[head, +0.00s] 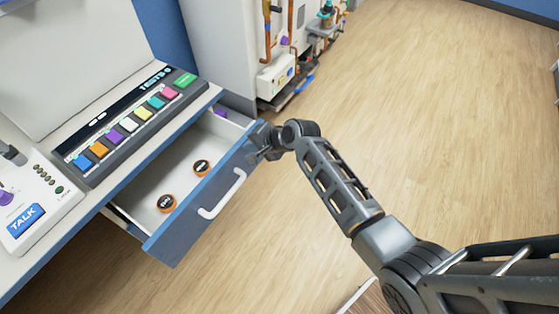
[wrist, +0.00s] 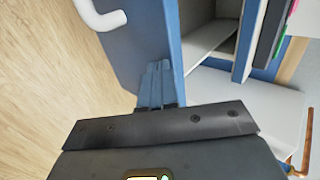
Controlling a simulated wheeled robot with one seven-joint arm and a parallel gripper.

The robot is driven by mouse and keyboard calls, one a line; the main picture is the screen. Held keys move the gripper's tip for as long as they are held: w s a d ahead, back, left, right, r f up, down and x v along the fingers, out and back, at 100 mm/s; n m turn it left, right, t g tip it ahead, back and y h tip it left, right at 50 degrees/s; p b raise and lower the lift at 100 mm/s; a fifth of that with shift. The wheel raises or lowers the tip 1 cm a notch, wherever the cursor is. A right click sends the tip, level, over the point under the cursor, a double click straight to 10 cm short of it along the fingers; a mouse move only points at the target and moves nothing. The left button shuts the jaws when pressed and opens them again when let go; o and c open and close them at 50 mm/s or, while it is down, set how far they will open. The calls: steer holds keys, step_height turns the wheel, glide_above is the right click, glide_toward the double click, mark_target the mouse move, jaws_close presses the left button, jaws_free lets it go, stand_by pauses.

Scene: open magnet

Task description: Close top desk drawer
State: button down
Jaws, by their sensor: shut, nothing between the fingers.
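The top desk drawer (head: 205,205) is open and sticks out from the desk, with a blue front and a white C-shaped handle (head: 222,196). My gripper (head: 256,145) is at the far right end of the drawer front, away from the handle. In the wrist view my gripper's fingers (wrist: 156,85) are together and lie beside the edge of the blue drawer front (wrist: 140,35); I cannot tell whether they touch it. The handle shows at the top left of the wrist view (wrist: 100,15). Part of the gripper is hidden behind my wrist in the head view.
The desk (head: 60,235) carries a panel of coloured buttons (head: 125,125). A white cabinet with pipes (head: 225,50) stands behind. The wooden floor (head: 430,120) at right is clear.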

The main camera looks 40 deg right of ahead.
steer(key=w+a+b, duration=0.2)
steer(key=w+b, duration=0.1)
steer(key=w, duration=0.5)
steer(key=w+a+b, duration=0.3)
steer(key=w+b, duration=0.1)
steer(key=w, duration=0.4)
steer(key=shift+w+a, duration=0.2)
steer(key=shift+w, duration=0.15)
